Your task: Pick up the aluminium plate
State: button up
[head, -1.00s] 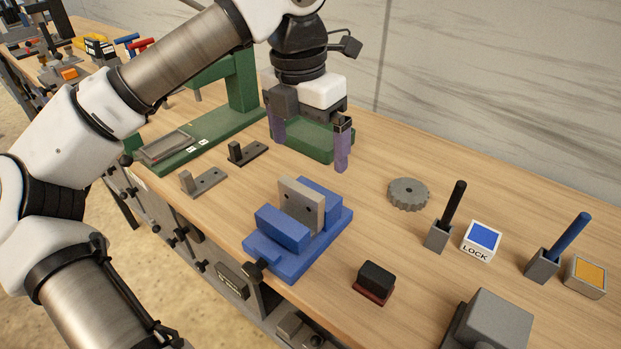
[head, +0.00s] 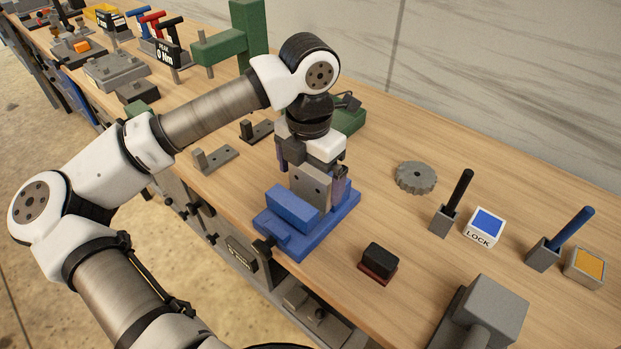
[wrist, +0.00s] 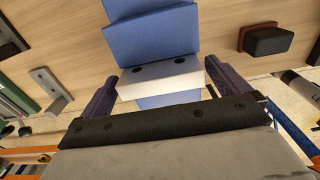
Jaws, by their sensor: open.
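The aluminium plate (head: 309,187) is a grey block with two dark holes. It stands upright between the jaws of the blue vise (head: 289,246) on the bench. My gripper (head: 313,180) is directly above and behind the plate, pointing down, with its purple fingers low beside it. In the wrist view the plate (wrist: 160,78) lies between my two open fingers (wrist: 158,88), one on each side, with gaps visible at both ends. The blue vise (wrist: 150,38) shows beyond it. The left finger is partly hidden in the head view.
A dark block on a red base (head: 378,263) sits right of the vise. A grey gear (head: 416,178) lies behind it. Grey and black brackets (head: 215,159) stand to the left. A LOCK box (head: 484,227) and pen holders are at the right. Bare wood surrounds the vise's right side.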

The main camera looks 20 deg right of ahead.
jog(key=shift+f, duration=1.35)
jog(key=c, duration=1)
